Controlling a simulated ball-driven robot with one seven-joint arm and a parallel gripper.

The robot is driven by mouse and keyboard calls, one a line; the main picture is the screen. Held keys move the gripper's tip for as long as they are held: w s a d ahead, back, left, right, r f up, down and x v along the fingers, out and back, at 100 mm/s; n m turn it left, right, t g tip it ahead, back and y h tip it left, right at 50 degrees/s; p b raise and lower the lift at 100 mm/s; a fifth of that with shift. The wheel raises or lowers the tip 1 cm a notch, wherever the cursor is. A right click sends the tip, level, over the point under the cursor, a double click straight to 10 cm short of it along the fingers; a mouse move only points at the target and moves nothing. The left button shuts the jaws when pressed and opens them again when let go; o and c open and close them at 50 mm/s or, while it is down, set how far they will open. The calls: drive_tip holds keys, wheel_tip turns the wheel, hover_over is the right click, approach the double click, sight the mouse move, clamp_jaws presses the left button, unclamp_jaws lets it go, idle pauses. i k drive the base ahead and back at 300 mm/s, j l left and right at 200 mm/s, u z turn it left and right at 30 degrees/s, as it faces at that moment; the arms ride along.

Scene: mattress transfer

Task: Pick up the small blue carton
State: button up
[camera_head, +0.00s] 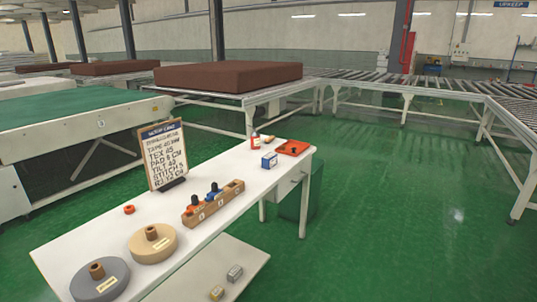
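The small blue carton (269,160) stands upright on the white worktable (105,237), toward its far right end. It is blue with a white band or label. An orange-red tray or pad (295,147) lies just behind and to its right, and a red bottle (255,141) stands behind and to its left. Nothing hides the front of the carton. My gripper is not in view, so I cannot see where it is relative to the carton.
A sign board (166,157) stands at the table's back edge. A wooden block with tools (213,204), a beige roll (152,244) and a grey roll (100,281) are nearer. A lower shelf (245,258) holds small boxes. Green floor (400,220) on the right is clear.

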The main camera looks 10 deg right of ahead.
sight(270, 160)
drive_tip(key=i+l+u, duration=0.15)
drive_tip(key=i, duration=0.35)
drive_tip(key=i+l+u, duration=0.15)
drive_tip(key=i+l, duration=0.25)
drive_tip(key=i+l+u, duration=0.1)
drive_tip(key=i+l, duration=0.25)
drive_tip(key=i, duration=0.15)
